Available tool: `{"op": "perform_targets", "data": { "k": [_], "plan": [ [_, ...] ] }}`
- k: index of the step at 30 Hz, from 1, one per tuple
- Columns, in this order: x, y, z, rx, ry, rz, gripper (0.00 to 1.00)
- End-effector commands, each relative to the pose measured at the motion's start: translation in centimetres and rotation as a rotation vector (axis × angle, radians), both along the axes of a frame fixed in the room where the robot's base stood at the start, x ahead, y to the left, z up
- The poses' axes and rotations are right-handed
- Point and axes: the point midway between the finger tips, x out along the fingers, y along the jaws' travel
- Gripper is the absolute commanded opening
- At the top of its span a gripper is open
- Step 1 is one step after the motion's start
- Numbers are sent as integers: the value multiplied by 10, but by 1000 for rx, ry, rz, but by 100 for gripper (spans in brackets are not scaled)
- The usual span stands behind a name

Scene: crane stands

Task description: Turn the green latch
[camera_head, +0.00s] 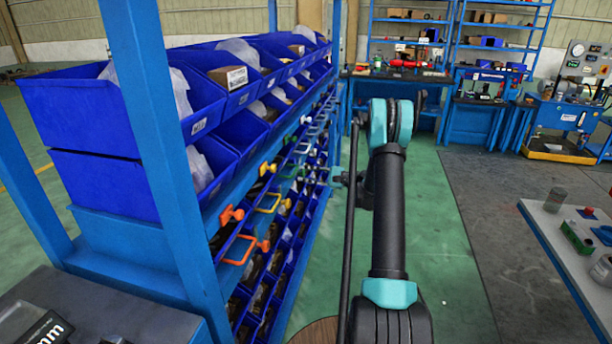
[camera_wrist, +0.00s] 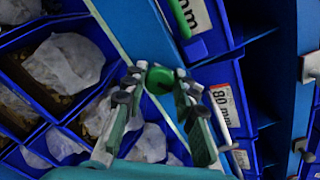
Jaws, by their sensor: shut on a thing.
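The green latch (camera_wrist: 160,80) shows in the wrist view as a round green knob in front of a blue rack beam. My gripper (camera_wrist: 155,84) has its two fingers on either side of the knob and is shut on it. The fingers hide part of the latch. A longer green piece (camera_wrist: 186,22) lies just above it, beside a white label. In the head view my gripper (camera_head: 338,178) is small and at the rack's far right end; the latch it holds cannot be made out there.
The blue rack (camera_head: 172,150) holds several blue bins, with orange, yellow and white handles along its front. In the wrist view, bins with bagged parts (camera_wrist: 66,62) lie left, and an 80 mm label (camera_wrist: 222,103) lies right. Green floor (camera_head: 450,270) is clear; a workbench (camera_head: 545,225) stands right.

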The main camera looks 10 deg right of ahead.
Motion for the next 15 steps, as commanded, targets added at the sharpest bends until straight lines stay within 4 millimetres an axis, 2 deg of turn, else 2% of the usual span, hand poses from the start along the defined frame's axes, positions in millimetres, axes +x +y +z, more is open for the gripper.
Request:
{"op": "perform_targets", "data": {
  "k": [15],
  "plan": [
    [-1, 0, -2, -188, -451, 1, 0]
  ]
}}
